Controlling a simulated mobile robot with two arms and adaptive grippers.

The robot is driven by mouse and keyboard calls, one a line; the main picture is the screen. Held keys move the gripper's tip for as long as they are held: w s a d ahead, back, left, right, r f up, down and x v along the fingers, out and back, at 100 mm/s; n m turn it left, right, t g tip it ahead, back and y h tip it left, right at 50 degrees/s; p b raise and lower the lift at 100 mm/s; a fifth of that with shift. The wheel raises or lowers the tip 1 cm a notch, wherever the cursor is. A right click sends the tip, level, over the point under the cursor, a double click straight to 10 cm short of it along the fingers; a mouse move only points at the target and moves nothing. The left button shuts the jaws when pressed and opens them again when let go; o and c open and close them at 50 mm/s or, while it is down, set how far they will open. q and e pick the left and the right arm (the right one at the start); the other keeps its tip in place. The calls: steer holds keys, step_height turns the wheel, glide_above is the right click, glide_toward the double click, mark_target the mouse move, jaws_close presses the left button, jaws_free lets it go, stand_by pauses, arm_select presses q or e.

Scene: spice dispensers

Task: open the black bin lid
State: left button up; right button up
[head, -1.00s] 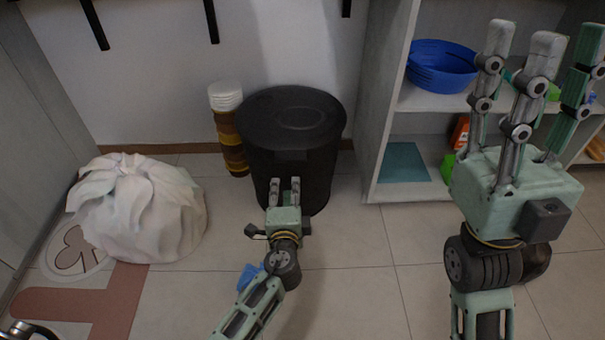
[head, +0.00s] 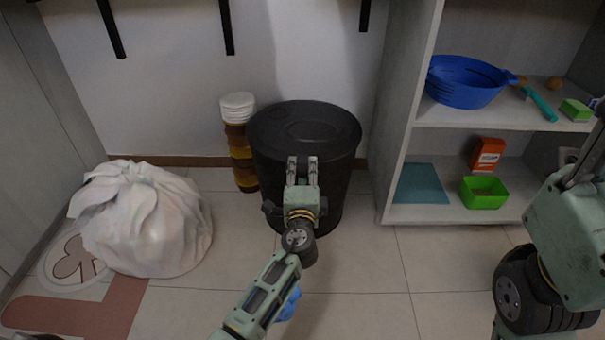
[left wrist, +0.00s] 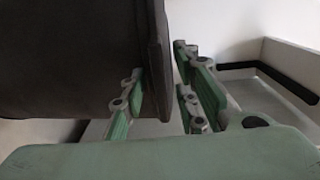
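The black bin (head: 298,185) stands upright on the floor by the wall, with its round black lid (head: 308,127) shut on top. My left gripper (head: 303,160) is at the bin's front, its fingers pointing at the lid's front rim. In the left wrist view the bin (left wrist: 70,55) fills the left, with the lid rim (left wrist: 157,55) as an edge. The fingers of my left gripper (left wrist: 165,95) are apart, one on the bin-body side and two beyond the rim; contact is unclear. My right gripper (head: 583,165) is cut off at the right edge, its fingertips hidden.
A white tied bag (head: 142,220) sits on the floor at left. A brown column with a white top (head: 240,140) stands against the bin's left. A grey shelf (head: 400,150) with a blue basket (head: 465,82) and a green box (head: 484,192) is at right.

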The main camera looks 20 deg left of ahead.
arm_select(q)
jaws_close()
stand_by(0.6)
